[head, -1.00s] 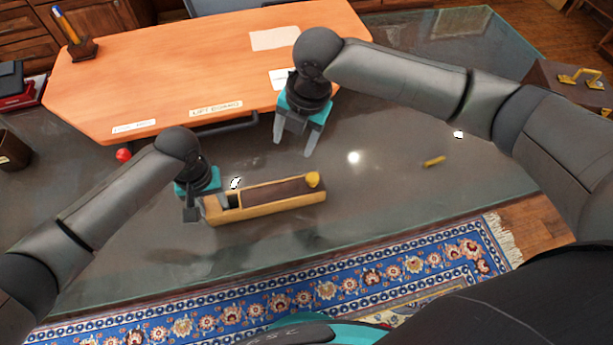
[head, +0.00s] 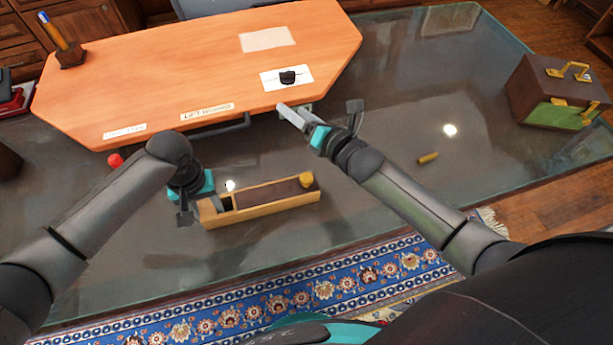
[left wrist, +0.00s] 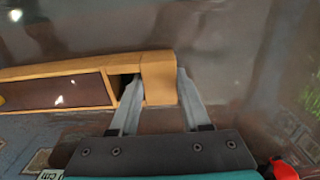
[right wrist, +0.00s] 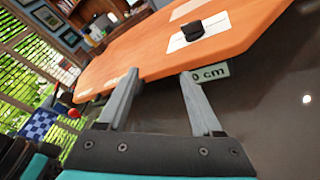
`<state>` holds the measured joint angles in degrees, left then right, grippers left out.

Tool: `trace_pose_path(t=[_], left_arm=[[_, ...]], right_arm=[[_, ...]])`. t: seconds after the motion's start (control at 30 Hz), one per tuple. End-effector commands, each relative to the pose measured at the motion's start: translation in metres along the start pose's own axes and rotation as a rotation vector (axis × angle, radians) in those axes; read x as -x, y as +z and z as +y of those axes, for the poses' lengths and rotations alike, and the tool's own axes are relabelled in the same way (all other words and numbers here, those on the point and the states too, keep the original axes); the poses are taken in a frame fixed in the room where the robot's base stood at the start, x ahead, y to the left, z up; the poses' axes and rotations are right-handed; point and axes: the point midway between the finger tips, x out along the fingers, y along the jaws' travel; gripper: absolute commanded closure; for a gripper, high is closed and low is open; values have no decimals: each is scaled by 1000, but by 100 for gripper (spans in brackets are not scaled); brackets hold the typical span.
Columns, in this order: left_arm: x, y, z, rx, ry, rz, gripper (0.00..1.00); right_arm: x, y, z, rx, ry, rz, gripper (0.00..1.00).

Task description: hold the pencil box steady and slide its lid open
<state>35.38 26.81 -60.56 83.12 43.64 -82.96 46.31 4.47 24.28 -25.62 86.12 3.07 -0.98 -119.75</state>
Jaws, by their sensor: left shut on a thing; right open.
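The pencil box (head: 262,211) is a long, light wooden box lying on the glass table, with a dark brown lid (head: 265,194) and a yellow knob (head: 306,180) at the lid's right end. A dark gap (head: 226,202) shows between the lid and the box's left end. My left gripper (head: 194,205) is shut on that left end; in the left wrist view, its fingers (left wrist: 160,92) lie on both sides of the end block (left wrist: 158,78). My right gripper (head: 292,114) is open and empty by the front edge of the orange board, away from the box; its spread fingers (right wrist: 160,90) show in the right wrist view.
The orange board (head: 180,80) lies behind the box, with a black piece (head: 288,77) on a white card. A small yellow piece (head: 428,158) lies to the right. A brown case (head: 535,90) with yellow handles stands at the far right.

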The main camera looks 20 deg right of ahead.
Motion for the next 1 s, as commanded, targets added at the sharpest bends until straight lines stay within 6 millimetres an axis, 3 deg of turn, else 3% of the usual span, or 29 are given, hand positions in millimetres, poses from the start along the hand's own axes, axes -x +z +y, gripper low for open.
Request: trace_pose_path(t=[0.3,0.5,0.7,0.87,1.0], left_arm=[[0,0,0,0,1,1,100],[0,0,0,0,1,1,100],[0,0,0,0,1,1,100],[0,0,0,0,1,1,100],[0,0,0,0,1,1,100]], right_arm=[[81,-36,-38,335,93,-122,33],[143,-73,-48,539,171,-130,33],[190,-101,-49,659,239,-111,33],[203,-111,-48,695,266,-104,33],[192,-111,-44,700,272,-107,33]])
